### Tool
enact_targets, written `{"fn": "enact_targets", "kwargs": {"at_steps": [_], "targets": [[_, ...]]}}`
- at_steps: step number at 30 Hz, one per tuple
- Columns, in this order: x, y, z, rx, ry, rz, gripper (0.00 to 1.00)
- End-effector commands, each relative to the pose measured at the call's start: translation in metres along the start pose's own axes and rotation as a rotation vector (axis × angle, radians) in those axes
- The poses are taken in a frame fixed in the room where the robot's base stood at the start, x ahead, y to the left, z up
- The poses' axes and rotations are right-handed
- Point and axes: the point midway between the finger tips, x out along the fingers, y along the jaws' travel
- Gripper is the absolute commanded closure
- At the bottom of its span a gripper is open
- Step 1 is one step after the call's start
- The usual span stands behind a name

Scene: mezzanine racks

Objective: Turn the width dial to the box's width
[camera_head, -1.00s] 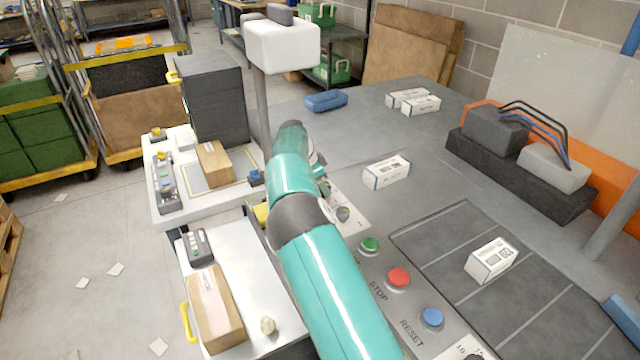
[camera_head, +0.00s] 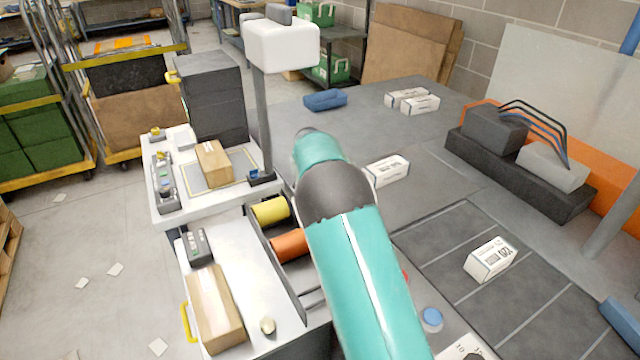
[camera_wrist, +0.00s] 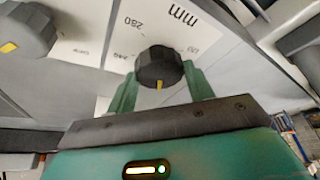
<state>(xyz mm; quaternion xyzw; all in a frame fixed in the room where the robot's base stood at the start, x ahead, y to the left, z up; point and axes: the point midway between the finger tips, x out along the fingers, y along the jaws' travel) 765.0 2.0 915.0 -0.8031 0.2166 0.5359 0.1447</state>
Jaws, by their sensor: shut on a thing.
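In the wrist view a black dial (camera_wrist: 158,66) with a yellow mark sits between the two green fingers of my gripper (camera_wrist: 161,86), which is shut on it. The yellow mark points down in the picture, toward my palm. The white scale plate (camera_wrist: 185,35) reads "mm", "280" and "240"; the number at the mark is hidden. In the head view my arm hides the gripper and this dial. A taped cardboard box (camera_head: 215,310) lies on the near left bench, and another cardboard box (camera_head: 213,163) lies on the white platform behind. I cannot tell which box is meant.
A second dark dial (camera_wrist: 28,30) with a yellow mark stands at the left of the wrist view. A blue button (camera_head: 432,318) is right of my arm. Yellow (camera_head: 270,209) and orange (camera_head: 289,246) rolls lie left of it. White cartons (camera_head: 490,258) stand on the grey table.

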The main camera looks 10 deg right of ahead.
Motion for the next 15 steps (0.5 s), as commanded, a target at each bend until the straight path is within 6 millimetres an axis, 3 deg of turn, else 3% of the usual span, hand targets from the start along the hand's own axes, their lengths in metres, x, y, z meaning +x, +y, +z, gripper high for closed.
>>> {"fn": "enact_targets", "kwargs": {"at_steps": [15], "targets": [[0.0004, 0.0043, -0.0011, -0.446, -0.002, -0.189, 0.71]]}}
